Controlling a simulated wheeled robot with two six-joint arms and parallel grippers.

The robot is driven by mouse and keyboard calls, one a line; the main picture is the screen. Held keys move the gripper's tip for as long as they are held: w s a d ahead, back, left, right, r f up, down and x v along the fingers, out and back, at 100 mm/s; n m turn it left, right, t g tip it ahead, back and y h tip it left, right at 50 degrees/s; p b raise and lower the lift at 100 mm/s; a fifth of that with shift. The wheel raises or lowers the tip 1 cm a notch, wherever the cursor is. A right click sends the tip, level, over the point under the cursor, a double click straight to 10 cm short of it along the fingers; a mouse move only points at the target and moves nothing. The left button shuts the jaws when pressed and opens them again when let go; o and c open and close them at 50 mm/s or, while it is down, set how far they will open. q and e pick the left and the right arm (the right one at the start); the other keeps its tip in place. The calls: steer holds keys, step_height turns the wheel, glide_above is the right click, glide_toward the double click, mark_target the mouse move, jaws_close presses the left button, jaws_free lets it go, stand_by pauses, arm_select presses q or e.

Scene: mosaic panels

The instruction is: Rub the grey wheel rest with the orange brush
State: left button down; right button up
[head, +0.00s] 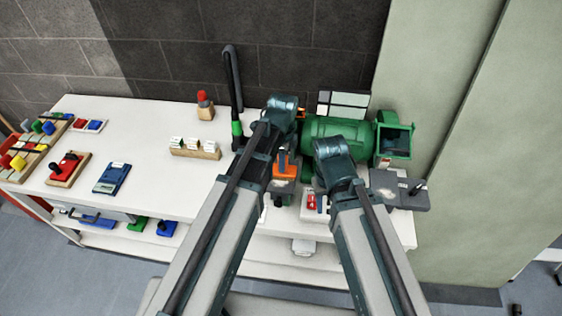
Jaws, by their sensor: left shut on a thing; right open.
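An orange brush (286,171) shows just right of my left arm, in front of the green grinder (338,133). My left gripper (282,157) is shut on the brush; its fingers are small and partly covered. A grey plate (404,194), which looks like the wheel rest, sits at the right end of the bench, with a pale patch and a dark knob on it. The brush is apart from this plate, to its left. My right gripper is open; it is mostly hidden by my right arm, which stands between the brush and the plate.
The white bench (200,193) holds a wooden block with white labels (195,148), a dark upright pipe (234,82), a blue panel (111,179) and a red panel (68,168). A green wall closes the right side. The bench's middle left has free room.

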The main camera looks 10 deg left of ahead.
arm_select(q)
steer(key=shift+s+d+r, duration=0.1)
steer(key=shift+s, duration=1.95)
steer(key=shift+f, duration=0.2)
steer(key=shift+w+r, duration=0.1)
steer(key=shift+w, duration=2)
steer(key=shift+r, duration=0.1)
step_height(320, 180, up, 6)
steer(key=p, duration=0.6)
step_height(320, 180, up, 3)
steer(key=p, duration=0.3)
